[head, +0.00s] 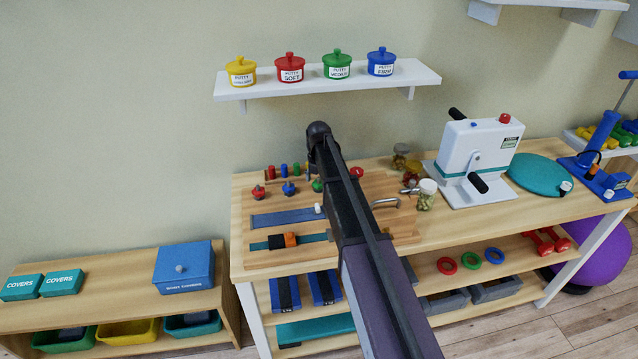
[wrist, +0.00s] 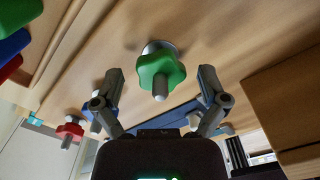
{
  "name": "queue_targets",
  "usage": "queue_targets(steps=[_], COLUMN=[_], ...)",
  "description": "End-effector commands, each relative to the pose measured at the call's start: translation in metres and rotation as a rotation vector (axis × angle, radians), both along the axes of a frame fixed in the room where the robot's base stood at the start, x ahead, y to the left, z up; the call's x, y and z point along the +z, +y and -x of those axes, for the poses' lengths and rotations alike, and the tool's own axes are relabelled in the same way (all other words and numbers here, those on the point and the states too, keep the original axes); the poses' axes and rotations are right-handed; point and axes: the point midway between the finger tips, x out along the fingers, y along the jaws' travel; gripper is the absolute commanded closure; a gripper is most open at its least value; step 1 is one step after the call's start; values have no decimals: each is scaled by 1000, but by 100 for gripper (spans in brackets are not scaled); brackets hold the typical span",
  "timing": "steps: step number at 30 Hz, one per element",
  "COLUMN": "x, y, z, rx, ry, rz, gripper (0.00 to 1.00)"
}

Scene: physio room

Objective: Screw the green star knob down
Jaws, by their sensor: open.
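The green star knob (wrist: 160,70) sits on a round metal washer or base against the wooden board (wrist: 225,45), with a grey stud end protruding from its middle. My gripper (wrist: 161,84) is open in the wrist view, one finger to either side of the knob, with visible gaps and nothing held. In the head view the green knob (head: 317,186) shows in part just left of my arm, which hides the rest and most of my gripper. A red star knob (head: 258,192) and a blue star knob (head: 289,188) stand to its left on the board.
Coloured pegs (head: 284,170) stand behind the knobs. A blue strip with a slider (head: 285,217) and a strap (head: 268,244) lie in front. A metal handle (head: 385,202) and a jar (head: 427,194) are right of my arm. A shelf with putty pots (head: 325,80) hangs above.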

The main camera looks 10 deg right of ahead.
Motion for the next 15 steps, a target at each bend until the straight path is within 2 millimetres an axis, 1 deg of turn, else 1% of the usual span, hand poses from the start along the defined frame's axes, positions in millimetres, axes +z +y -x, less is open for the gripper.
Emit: queue_targets(steps=[3,5,6,8,9,11,12,15], x=[0,0,0,0,0,0,0,0], y=[0,0,0,0,-1,-1,-1,-2], z=[0,0,0,0,0,0,0,0], rx=[0,0,0,-1,-1,-2,-2,-2], ry=[0,0,0,0,0,0,0,0], rz=[0,0,0,0,0,0,0,0], gripper=[7,25,37,54,66,84,90,90])
